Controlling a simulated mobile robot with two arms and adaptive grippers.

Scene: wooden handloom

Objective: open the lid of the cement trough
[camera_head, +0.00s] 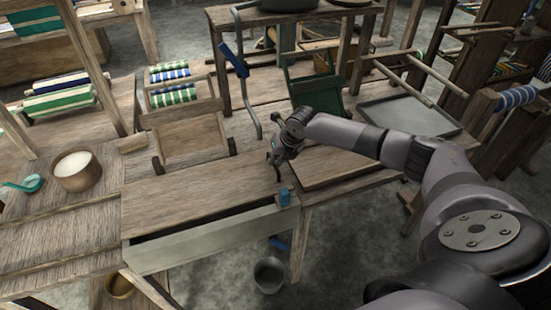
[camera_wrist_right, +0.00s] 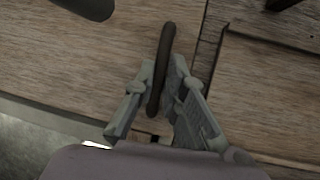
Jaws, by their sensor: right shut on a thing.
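The cement trough (camera_head: 215,243) is a long grey box at the front middle of the head view. Its brown wooden lid (camera_head: 190,198) covers most of the top. A dark gap runs between the lid's front edge and the trough's front wall. My right gripper (camera_head: 277,172) is at the lid's right end. In the right wrist view my right gripper (camera_wrist_right: 160,105) is shut on a dark, slim handle (camera_wrist_right: 162,70) over the wood. The handle's lower part lies between the fingers. My left gripper is not in view.
A small blue block (camera_head: 284,197) sits at the trough's right end. A grey bucket (camera_head: 269,275) stands on the floor below. A round pot with white contents (camera_head: 78,170) and a teal ladle (camera_head: 24,184) are at left. A grey tray (camera_head: 410,114) lies behind my arm.

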